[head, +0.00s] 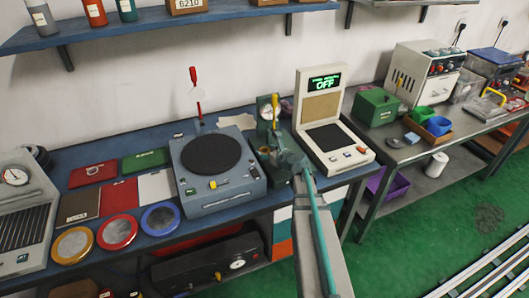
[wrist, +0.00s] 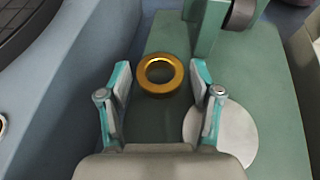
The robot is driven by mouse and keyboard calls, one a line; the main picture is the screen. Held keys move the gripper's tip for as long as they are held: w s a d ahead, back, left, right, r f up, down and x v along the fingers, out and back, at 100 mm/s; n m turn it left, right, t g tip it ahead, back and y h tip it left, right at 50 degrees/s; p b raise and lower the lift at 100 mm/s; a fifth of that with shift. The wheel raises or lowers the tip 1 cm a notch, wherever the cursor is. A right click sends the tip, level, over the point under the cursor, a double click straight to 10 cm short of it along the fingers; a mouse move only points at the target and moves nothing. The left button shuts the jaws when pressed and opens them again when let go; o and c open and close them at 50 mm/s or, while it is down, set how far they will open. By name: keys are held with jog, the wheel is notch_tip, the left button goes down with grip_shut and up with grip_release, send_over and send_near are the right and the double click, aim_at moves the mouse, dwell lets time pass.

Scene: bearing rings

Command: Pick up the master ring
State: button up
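The master ring, a brass-gold ring (wrist: 160,74), lies flat on a green base plate (wrist: 275,130) in the wrist view. My gripper (wrist: 160,80) is open, with its teal-edged fingers to the left and right of the ring. Gaps show between the ring and both fingers, and I cannot tell the height of the fingertips above the plate.
A grey machine with a black round platter (head: 210,155) stands close on the left. A cream display unit reading OFF (head: 325,120) stands close on the right. The stand's upright (wrist: 207,25) rises just beyond the ring. A pale disc (wrist: 222,132) lies on the plate near the right finger.

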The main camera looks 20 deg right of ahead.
jog(key=c, duration=0.9)
jog(key=shift+o, duration=0.2)
jog(key=shift+r, duration=0.2)
jog(key=shift+r, duration=0.65)
jog(key=s+a+r+b, duration=0.2)
jog(key=s+r+b, duration=0.3)
jog(key=s+r, duration=0.4)
jog(key=shift+s+a, duration=0.15)
jog(key=shift+a, duration=0.25)
jog(key=shift+b, duration=1.05)
